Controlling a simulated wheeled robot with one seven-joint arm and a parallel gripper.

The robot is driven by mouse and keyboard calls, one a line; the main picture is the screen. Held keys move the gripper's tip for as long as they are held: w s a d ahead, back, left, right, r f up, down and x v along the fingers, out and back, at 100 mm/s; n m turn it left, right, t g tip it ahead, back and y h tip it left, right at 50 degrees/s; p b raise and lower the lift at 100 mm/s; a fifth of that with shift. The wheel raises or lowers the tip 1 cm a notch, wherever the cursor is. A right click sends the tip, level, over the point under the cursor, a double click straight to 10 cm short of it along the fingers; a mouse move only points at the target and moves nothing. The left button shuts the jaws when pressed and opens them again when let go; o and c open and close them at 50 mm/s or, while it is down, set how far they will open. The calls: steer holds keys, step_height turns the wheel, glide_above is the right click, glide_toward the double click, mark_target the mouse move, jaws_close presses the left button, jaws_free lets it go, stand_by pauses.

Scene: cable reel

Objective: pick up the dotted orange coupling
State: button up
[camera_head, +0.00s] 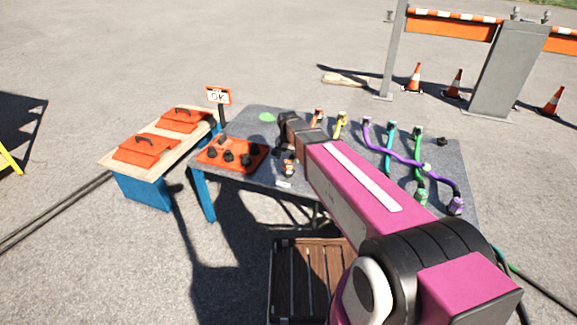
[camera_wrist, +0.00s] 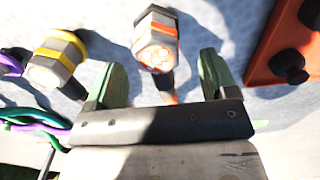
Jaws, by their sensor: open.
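The dotted orange coupling (camera_wrist: 156,42) shows in the wrist view as a grey and black hexagonal body with an orange band and orange dots on its pale end face. My gripper (camera_wrist: 164,64) is open, with one green finger on each side of the coupling in the picture; I see no contact. My arm hides part of the table there.
A yellow-banded coupling (camera_wrist: 60,58) is close on the left in the wrist view. An orange tray (camera_head: 228,155) with black knobs stands left on the table (camera_head: 252,122). Purple, teal and green cables (camera_head: 391,150) lie on the right. A bench with orange boxes (camera_head: 146,148) stands left.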

mark_target(289, 161)
step_height(289, 161, down, 4)
steer(key=shift+d+f, duration=0.15)
steer(key=shift+f, duration=0.1)
steer(key=c, duration=1.1)
steer(key=shift+r, duration=0.1)
